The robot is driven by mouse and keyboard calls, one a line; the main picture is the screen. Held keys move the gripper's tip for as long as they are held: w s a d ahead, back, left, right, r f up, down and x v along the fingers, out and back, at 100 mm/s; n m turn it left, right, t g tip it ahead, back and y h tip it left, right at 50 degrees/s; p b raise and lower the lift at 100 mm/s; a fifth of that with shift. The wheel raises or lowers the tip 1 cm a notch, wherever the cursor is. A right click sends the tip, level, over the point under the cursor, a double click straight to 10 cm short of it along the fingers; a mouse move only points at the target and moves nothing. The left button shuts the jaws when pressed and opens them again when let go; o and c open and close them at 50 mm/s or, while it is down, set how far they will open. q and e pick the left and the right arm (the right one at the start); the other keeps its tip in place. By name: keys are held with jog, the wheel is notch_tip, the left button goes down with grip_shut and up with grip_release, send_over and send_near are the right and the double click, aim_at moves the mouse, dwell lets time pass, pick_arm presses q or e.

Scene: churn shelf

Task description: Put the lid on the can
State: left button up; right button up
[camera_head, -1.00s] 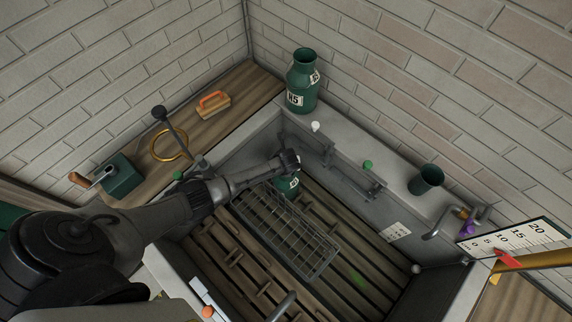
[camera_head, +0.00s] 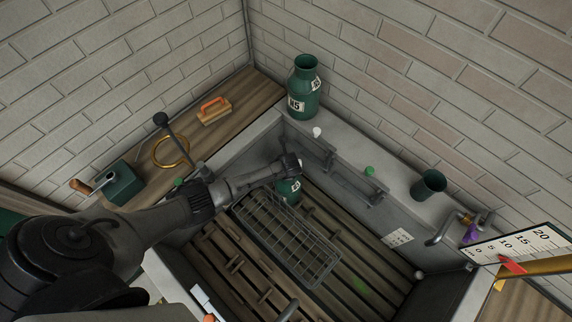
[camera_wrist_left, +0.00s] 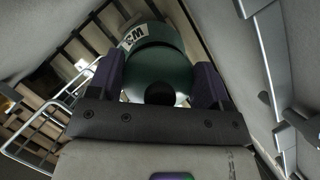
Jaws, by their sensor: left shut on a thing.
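My left gripper (camera_head: 289,168) reaches down into the grey trough and is shut on a green can (camera_head: 290,190) with a white label. In the left wrist view the held can (camera_wrist_left: 165,60) sits between the two purple-grey fingers (camera_wrist_left: 160,85), its dark round top toward the camera. Another green can (camera_head: 303,90), with a white label and an open mouth, stands upright on the trough's back ledge. I cannot make out a lid for certain. My right gripper is not in view.
A wire rack (camera_head: 285,240) lies beside the held can on the slatted trough floor. A green cup (camera_head: 430,183) stands on the right ledge. A brush (camera_head: 213,112), a brass ring (camera_head: 171,152) and a green crank box (camera_head: 120,185) occupy the left wooden shelf.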

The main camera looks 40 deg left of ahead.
pick_arm(q)
jog(key=s+f, duration=0.2)
jog(key=f, duration=0.1)
jog(key=shift+s+d, duration=0.1)
jog(key=shift+d, duration=0.2)
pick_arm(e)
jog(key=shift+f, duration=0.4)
pick_arm(q)
jog(key=o, duration=0.6)
jog(key=shift+d, duration=0.1)
jog(key=shift+o, duration=0.8)
jog(key=shift+d, duration=0.15)
jog(key=shift+o, duration=1.1)
jog(key=p+v, duration=0.3)
jog(key=p, duration=0.1)
jog(key=p+v, duration=0.2)
jog(key=shift+w+d+r, duration=0.15)
jog(key=shift+w+r, duration=0.1)
jog(key=shift+r, duration=0.1)
notch_tip(320, 180, up, 10)
jog(key=d+p, duration=0.1)
jog(key=p, duration=1)
jog(key=shift+s+d+p, duration=0.3)
jog(key=shift+s+d, duration=0.1)
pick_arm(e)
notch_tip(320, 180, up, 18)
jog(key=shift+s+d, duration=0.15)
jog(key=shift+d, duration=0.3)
